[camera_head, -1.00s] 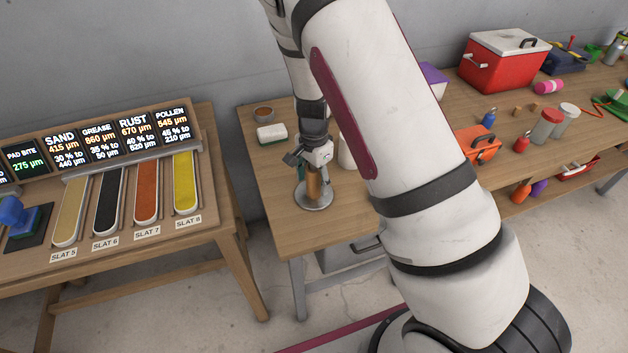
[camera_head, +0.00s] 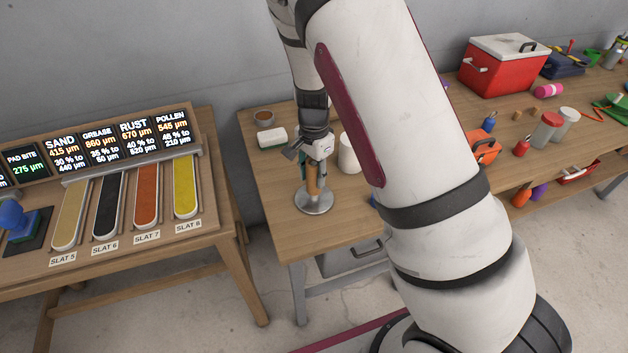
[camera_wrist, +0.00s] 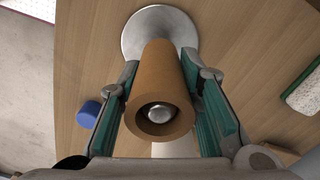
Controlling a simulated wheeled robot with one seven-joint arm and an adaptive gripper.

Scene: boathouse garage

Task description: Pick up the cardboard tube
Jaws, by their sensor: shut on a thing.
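The brown cardboard tube (camera_head: 312,181) stands upright around the post of a round metal stand (camera_head: 314,207) near the table's left front. In the wrist view the tube (camera_wrist: 158,75) points its open end at the camera. The post's silvery knob (camera_wrist: 159,114) sits inside that opening, below the rim. The stand's disc base (camera_wrist: 142,27) lies beyond the tube. My gripper (camera_head: 312,162) is shut on the tube, with a green-padded finger on each side (camera_wrist: 160,98). Whether the tube's lower end touches the base is hard to tell.
A white cylinder (camera_head: 348,153) stands close to the right of my gripper. A blue object (camera_wrist: 89,113) is near the stand. My arm hides part of the table.

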